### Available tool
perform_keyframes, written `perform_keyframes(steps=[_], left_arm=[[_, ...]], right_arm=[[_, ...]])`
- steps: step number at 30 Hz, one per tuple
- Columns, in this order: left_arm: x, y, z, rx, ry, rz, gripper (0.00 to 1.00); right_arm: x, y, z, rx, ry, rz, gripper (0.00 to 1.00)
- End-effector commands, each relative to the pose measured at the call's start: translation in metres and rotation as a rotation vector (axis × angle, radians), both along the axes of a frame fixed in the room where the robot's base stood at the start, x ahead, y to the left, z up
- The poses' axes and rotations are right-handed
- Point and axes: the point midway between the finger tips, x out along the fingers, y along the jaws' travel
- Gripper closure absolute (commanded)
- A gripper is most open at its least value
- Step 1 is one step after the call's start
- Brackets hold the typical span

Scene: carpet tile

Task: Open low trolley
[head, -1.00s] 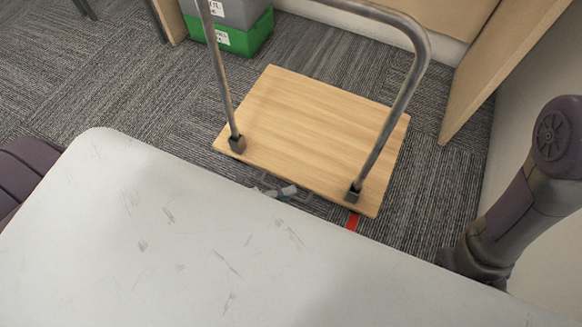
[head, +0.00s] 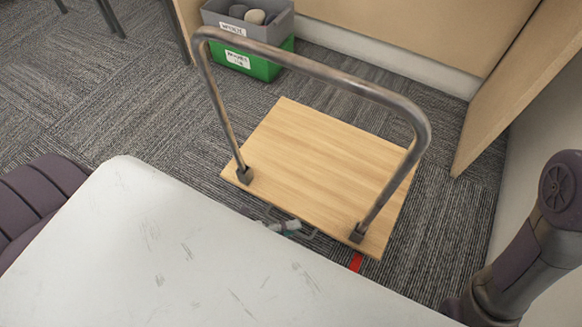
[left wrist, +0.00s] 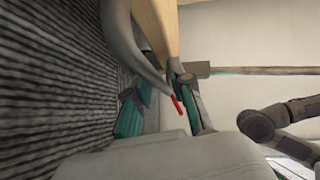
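The low trolley has a light wooden platform (head: 325,165) on the carpet and a bent metal handle (head: 310,67) rising from its near edge. A small red piece (head: 356,262) shows under the near right corner. My left gripper (head: 284,227) is partly hidden behind my white body, low at the platform's near edge. The platform's edge (left wrist: 158,22) and the red piece (left wrist: 177,105) lie beyond; contact cannot be told. My right gripper is not in view.
A grey bin (head: 258,22) stacked on a green bin (head: 262,66) stands behind the trolley. A wooden panel (head: 515,95) and pale wall bound the right side. Dark legs (head: 112,18) stand at upper left. Carpet (head: 90,85) left of the trolley is clear.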

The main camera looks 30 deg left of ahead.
Motion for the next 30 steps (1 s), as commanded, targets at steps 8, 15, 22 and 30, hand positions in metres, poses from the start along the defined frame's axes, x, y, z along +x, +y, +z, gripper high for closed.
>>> perform_keyframes(steps=[8,15,22,30], left_arm=[[0.0,-0.001,0.0,-0.002,-0.001,-0.003,0.65],[-0.012,0.01,0.002,-0.001,0.001,-0.004,0.65],[-0.045,0.046,0.008,0.001,0.003,-0.003,0.65],[-0.074,0.079,0.015,0.0,0.001,-0.002,0.65]], right_arm=[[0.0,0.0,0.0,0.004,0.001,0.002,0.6],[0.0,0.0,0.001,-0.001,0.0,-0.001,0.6],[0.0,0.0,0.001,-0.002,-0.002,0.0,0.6],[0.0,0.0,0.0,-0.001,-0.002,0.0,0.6]])
